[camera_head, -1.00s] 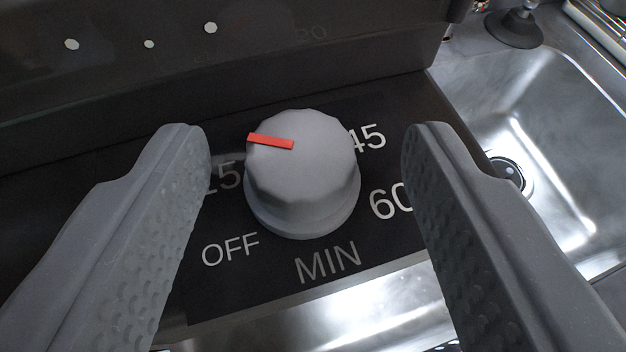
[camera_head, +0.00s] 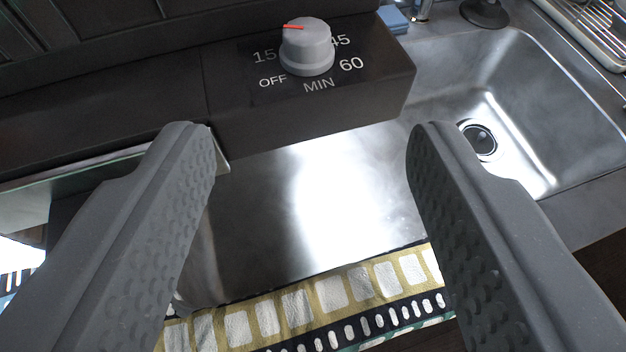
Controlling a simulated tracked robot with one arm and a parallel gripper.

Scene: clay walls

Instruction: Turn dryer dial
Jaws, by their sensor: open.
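The dryer dial (camera_head: 307,50) is a grey knob with a red pointer mark on top, on a dark panel (camera_head: 230,112) near the top centre of the view. White labels OFF, 15, 45, 60 and MIN surround it. The red mark points left, to the upper side of the 15 label. My gripper (camera_head: 312,130) is open and empty. Its two grey textured fingers stand wide apart, nearer to me than the dial, which shows beyond and between them and apart from both. Nothing hides the dial's top.
A steel sink (camera_head: 530,90) with a dark drain lies at right, and a dish rack (camera_head: 590,30) stands at top right. A shiny steel surface (camera_head: 310,210) is below the panel, with a patterned cloth (camera_head: 300,310) under it.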

